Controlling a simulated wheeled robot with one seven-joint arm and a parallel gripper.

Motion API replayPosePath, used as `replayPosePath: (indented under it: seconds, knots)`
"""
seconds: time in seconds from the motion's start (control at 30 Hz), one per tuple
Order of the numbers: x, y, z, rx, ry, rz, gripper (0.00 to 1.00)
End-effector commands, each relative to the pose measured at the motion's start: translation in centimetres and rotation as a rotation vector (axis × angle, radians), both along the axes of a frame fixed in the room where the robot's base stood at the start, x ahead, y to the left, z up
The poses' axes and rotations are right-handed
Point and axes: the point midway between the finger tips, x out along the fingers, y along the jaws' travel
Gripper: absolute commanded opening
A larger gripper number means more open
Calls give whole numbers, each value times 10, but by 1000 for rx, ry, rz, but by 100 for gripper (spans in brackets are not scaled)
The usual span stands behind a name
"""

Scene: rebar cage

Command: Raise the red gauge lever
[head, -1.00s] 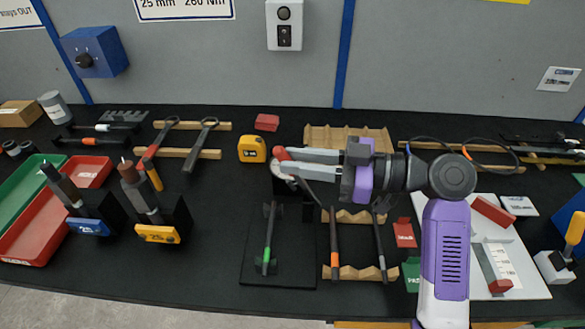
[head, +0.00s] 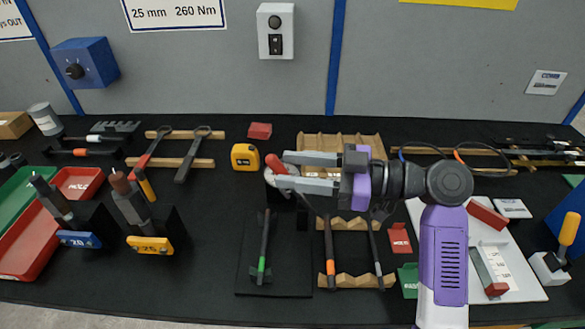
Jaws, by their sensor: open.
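A red lever end (head: 275,164) shows at the left, just at the tips of my gripper (head: 284,171). My gripper reaches in from the right with its two grey fingers apart, one above the other in the picture. The red end lies at or between the fingertips; whether it touches them I cannot tell. The lever's lower part and its mount are mostly hidden behind the fingers.
A yellow tape measure (head: 245,157) stands just left of the fingertips. Below lies a green-tipped tool (head: 264,250) on a black plate, beside tools on a wooden rack (head: 355,281). A wooden grooved block (head: 340,143) is behind my gripper.

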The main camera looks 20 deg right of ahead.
Motion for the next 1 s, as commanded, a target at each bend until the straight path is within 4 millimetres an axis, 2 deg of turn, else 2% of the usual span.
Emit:
replayPosePath:
  seconds: [0.3,0.43,1.0]
  knots:
    - [-23,-45,1,0,-1,-4,41]
    - [-30,-58,3,0,-1,-3,41]
    - [-34,-63,3,0,0,0,41]
